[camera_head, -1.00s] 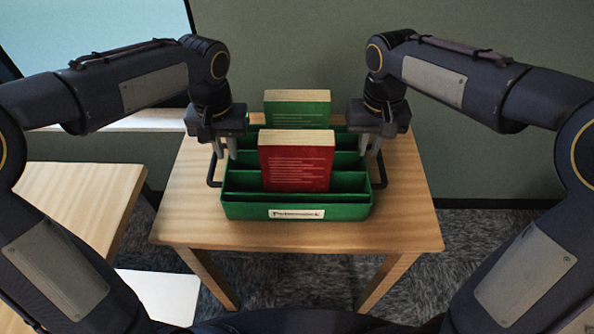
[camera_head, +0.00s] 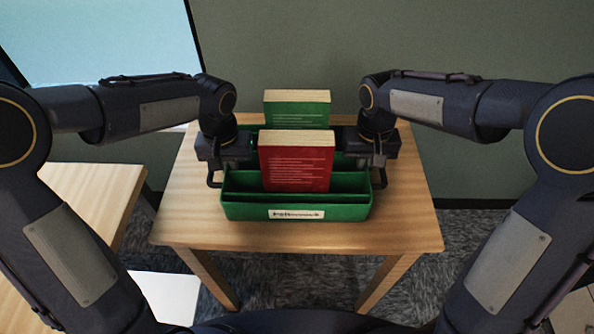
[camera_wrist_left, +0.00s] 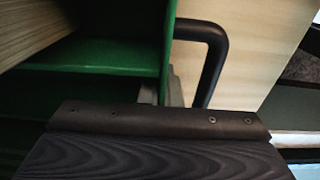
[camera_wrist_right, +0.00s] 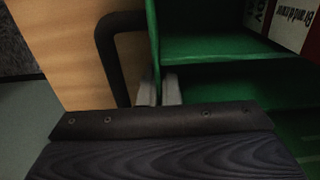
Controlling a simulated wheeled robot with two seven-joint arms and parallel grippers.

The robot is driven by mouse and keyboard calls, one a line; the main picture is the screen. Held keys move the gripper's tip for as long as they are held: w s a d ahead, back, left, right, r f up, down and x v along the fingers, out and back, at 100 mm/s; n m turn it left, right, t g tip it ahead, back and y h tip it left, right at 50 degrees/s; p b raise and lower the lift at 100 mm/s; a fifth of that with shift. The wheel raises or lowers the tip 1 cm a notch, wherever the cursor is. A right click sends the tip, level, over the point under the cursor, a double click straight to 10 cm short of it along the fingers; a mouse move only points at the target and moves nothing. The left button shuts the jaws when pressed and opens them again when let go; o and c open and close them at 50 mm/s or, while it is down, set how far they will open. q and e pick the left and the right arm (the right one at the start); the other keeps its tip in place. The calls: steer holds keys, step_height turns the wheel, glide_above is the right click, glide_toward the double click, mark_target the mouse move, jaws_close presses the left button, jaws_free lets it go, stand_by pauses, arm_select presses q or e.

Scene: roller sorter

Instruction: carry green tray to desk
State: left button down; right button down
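The green tray (camera_head: 240,211) stands on a small wooden table. It has compartments, a white front label and black side handles. A red book (camera_head: 296,164) and a green book (camera_head: 297,110) stand upright in it. My left gripper (camera_wrist_left: 162,94) is at the tray's left end wall, with a finger on each side of the wall, beside the left handle (camera_wrist_left: 218,55). My right gripper (camera_wrist_right: 159,90) straddles the right end wall likewise, beside the right handle (camera_wrist_right: 105,45). In the head view the fingertips are mostly hidden.
The small wooden table (camera_head: 330,237) has bare top around the tray. Another wooden desk (camera_head: 90,190) stands at the left, with a floor gap between them. A green-grey wall (camera_head: 480,150) is behind. A white surface (camera_head: 168,295) shows low at the left.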

arm_select(q)
steer(key=shift+r, duration=0.25)
arm_select(e)
steer(key=shift+r, duration=0.2)
